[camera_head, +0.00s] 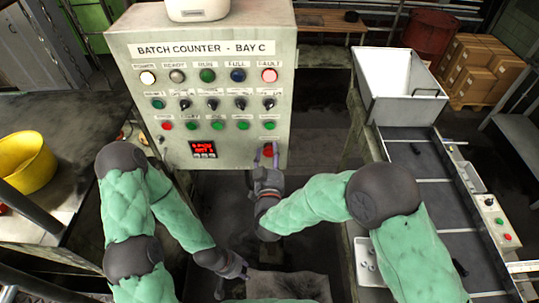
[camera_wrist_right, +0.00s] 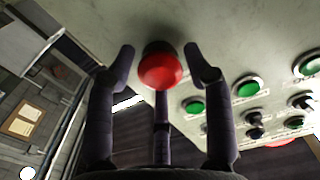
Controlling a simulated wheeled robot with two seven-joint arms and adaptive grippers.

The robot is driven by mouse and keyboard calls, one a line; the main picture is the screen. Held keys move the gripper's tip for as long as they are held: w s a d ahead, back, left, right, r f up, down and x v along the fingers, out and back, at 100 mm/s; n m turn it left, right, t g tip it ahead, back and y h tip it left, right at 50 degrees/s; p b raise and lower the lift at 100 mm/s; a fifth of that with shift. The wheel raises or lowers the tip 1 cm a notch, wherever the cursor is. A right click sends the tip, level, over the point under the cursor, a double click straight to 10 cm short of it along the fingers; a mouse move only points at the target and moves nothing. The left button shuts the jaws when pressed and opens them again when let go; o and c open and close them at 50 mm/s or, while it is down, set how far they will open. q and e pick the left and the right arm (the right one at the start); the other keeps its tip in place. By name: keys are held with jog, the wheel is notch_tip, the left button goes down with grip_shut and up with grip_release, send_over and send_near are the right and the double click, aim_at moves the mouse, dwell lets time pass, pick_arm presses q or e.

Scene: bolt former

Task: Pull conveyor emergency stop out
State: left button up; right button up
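A red mushroom-shaped emergency stop button (camera_head: 268,150) sits at the lower right of the grey batch counter panel (camera_head: 130,58). My right gripper (camera_head: 268,160) is at this button. In the right wrist view the red button (camera_wrist_right: 160,70) lies between the spread fingers of my right gripper (camera_wrist_right: 165,72). The fingers stand on both sides of it with visible gaps, and a third finger shows below it. My left gripper (camera_head: 232,284) hangs low at the bottom of the head view, apart from the panel; its fingers are too small to read.
The panel carries rows of lamps, switches and green buttons (camera_head: 270,125), close to the red button. A conveyor (camera_head: 430,165) with a white hopper (camera_head: 398,85) and a small control box (camera_head: 492,215) stands at the right. A yellow bucket (camera_head: 25,162) is on the left table.

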grip_shut()
jog(key=shift+s+f+b, duration=0.15)
jog(key=shift+s+b, duration=0.2)
jog(key=shift+b, duration=0.25)
jog(key=shift+o, duration=1.8)
grip_release()
jog(key=shift+o, duration=1.1)
jog(key=shift+s, duration=0.2)
